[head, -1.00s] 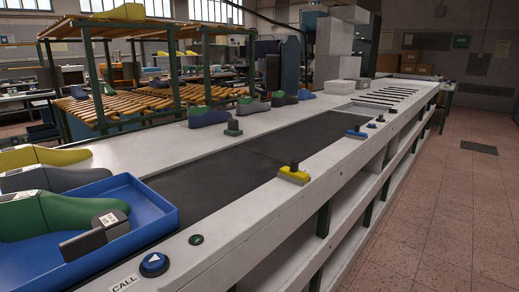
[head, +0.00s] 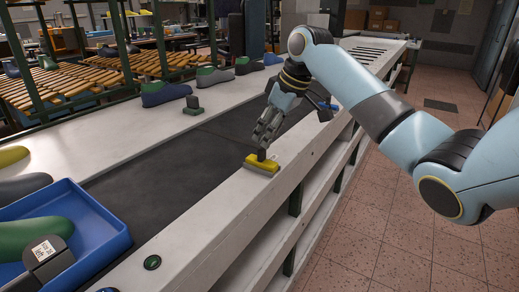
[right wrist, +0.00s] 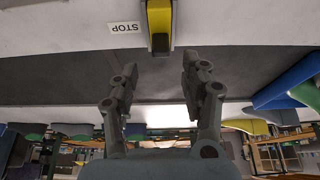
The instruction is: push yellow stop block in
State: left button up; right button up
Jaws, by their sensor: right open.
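The yellow stop block (head: 261,166) sits on the pale near rail of the conveyor, at the edge of the dark belt. My left gripper is not in view.
A blue tray (head: 112,228) with shoe lasts stands at the left. The dark belt (head: 140,180) is bare near the block. Several shoe lasts (head: 165,93) line the far side.

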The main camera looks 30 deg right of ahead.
aim_at(262, 149)
jog(key=x, duration=0.6)
jog(key=shift+f, duration=0.25)
jog(key=shift+a, duration=0.1)
jog(key=shift+c, duration=0.4)
grip_shut()
